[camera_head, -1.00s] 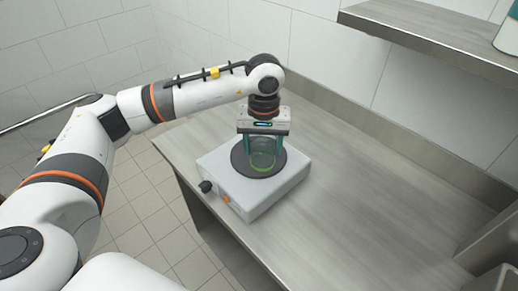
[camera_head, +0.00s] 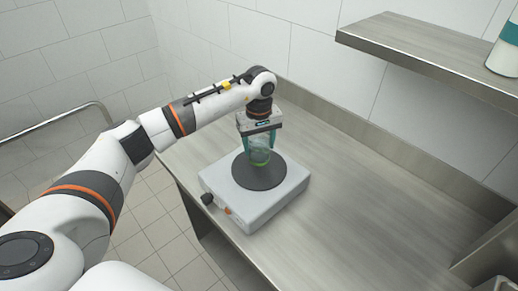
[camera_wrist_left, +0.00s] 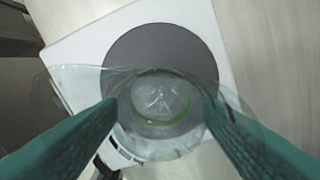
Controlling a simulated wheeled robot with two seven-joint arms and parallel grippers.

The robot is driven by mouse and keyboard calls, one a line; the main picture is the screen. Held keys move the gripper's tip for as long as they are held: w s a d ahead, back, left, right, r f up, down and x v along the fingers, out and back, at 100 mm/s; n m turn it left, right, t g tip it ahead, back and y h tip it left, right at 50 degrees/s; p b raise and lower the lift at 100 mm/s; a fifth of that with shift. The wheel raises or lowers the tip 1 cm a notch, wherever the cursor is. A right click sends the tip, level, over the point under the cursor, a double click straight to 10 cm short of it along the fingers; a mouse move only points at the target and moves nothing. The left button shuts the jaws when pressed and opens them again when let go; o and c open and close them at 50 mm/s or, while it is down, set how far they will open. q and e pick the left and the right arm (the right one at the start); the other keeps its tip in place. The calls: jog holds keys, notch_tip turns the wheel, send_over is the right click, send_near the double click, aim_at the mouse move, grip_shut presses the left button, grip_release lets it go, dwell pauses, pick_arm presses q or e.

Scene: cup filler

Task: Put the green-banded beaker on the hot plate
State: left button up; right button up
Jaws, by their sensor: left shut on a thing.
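The green-banded beaker (camera_head: 260,158) is clear glass with a green ring near its base. My left gripper (camera_head: 260,147) is shut on it from above, one teal finger on each side, and is slightly tilted. The beaker shows over the back part of the dark round disc of the hot plate (camera_head: 228,204); contact with the disc is hard to tell. In the left wrist view the beaker (camera_wrist_left: 162,128) sits between the fingers, with the disc (camera_wrist_left: 165,45) of the hot plate beyond it. My right gripper is not in view.
A steel shelf (camera_head: 440,50) with a teal-and-white container (camera_head: 505,55) is at upper right. The bench right of the plate is clear.

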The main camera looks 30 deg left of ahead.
aim_at(259, 152)
pick_arm(q)
notch_tip(259, 152, down, 3)
jog(key=shift+f+p, duration=0.1)
jog(key=shift+p, duration=0.45)
jog(key=shift+f, duration=0.1)
jog(key=shift+f+b, duration=0.15)
jog(key=shift+b, duration=0.2)
jog(key=o, duration=1.1)
